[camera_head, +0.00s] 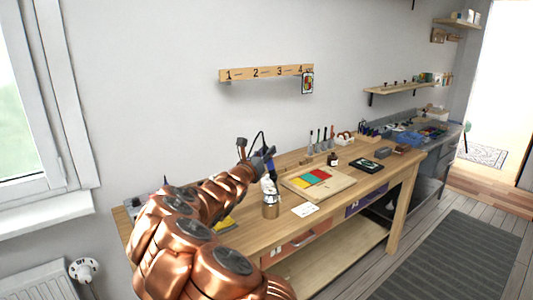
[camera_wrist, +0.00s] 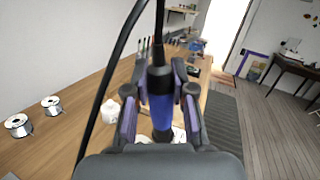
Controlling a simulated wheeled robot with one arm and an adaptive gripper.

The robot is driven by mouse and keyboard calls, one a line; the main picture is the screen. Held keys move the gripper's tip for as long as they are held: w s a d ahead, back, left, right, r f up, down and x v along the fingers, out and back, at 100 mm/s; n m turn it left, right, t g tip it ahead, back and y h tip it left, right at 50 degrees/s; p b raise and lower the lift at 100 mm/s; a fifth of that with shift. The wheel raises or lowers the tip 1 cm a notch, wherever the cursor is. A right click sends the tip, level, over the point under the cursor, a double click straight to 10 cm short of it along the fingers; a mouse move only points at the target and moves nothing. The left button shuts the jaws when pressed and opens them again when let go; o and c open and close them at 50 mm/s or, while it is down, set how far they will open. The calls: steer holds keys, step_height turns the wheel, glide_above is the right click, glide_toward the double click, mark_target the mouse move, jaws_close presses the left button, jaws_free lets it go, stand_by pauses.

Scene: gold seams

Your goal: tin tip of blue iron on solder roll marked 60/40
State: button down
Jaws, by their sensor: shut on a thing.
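My gripper (camera_wrist: 160,82) is shut on the blue iron (camera_wrist: 162,108), with a finger on each side of its blue handle. The iron's black cable loops away to the left in the wrist view. Its tip is not clearly seen. In the head view my gripper (camera_head: 262,158) is above the wooden bench, and the iron is mostly hidden by it. Two solder rolls, a nearer one (camera_wrist: 18,125) and a farther one (camera_wrist: 51,105), stand on the bench at the left of the wrist view, apart from the gripper. Their markings are too small to read.
Upright tools stand along the back. A numbered rail (camera_head: 266,73) is on the wall.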

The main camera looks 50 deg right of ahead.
steer(key=shift+r+p, duration=2.4)
steer(key=shift+r, duration=0.65)
steer(key=shift+f, duration=0.1)
